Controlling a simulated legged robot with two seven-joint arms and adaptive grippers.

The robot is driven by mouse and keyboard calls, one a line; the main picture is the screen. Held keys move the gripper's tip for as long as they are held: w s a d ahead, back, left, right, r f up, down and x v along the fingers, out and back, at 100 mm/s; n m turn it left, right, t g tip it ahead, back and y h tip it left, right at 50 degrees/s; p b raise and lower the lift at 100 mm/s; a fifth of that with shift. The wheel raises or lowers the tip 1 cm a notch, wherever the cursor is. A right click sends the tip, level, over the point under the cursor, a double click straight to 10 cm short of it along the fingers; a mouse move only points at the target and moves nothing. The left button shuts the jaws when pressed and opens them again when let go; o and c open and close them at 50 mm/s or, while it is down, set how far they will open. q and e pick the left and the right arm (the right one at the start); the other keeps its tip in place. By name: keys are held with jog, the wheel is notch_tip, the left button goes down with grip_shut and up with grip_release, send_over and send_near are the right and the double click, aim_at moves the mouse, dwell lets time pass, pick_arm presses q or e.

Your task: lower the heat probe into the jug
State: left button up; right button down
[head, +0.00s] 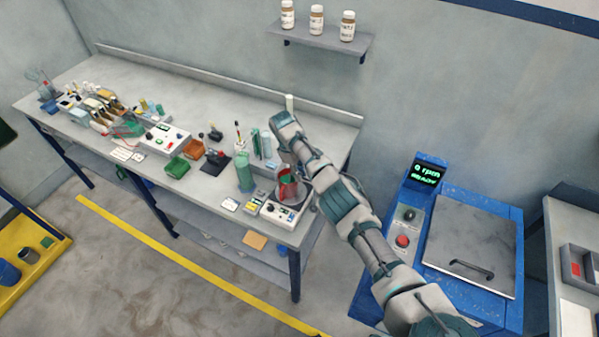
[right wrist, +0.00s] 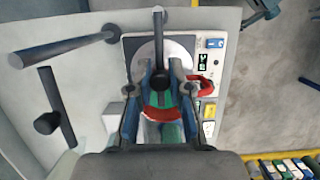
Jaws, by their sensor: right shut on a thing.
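My right gripper (head: 287,172) is over the hotplate at the front right end of the bench. In the right wrist view its fingers (right wrist: 160,84) are shut around a dark, slim rod, which looks like the heat probe (right wrist: 158,42). The jug (head: 288,190) looks reddish and stands on the hotplate (head: 280,215), right under the gripper. In the right wrist view a red handle-like loop (right wrist: 201,87) shows beside the right finger. The fingers hide much of the jug, and I cannot tell whether the probe's lower end is inside it. My left gripper is not in view.
A green cylinder (head: 245,176) stands left of the hotplate. Dark rods (right wrist: 65,47) lie left of my fingers in the wrist view. The bench further left holds several small tools and devices. A blue machine (head: 440,255) stands to the right. A shelf (head: 322,40) holds bottles.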

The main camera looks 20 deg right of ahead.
jog(key=shift+s+f, duration=0.2)
jog(key=shift+f, duration=0.2)
jog(key=c, duration=1.1)
grip_release()
jog(key=shift+w, duration=0.1)
jog(key=shift+o, duration=0.2)
jog(key=shift+w, duration=0.25)
notch_tip(320, 180, up, 10)
jog(key=shift+w+f, duration=0.1)
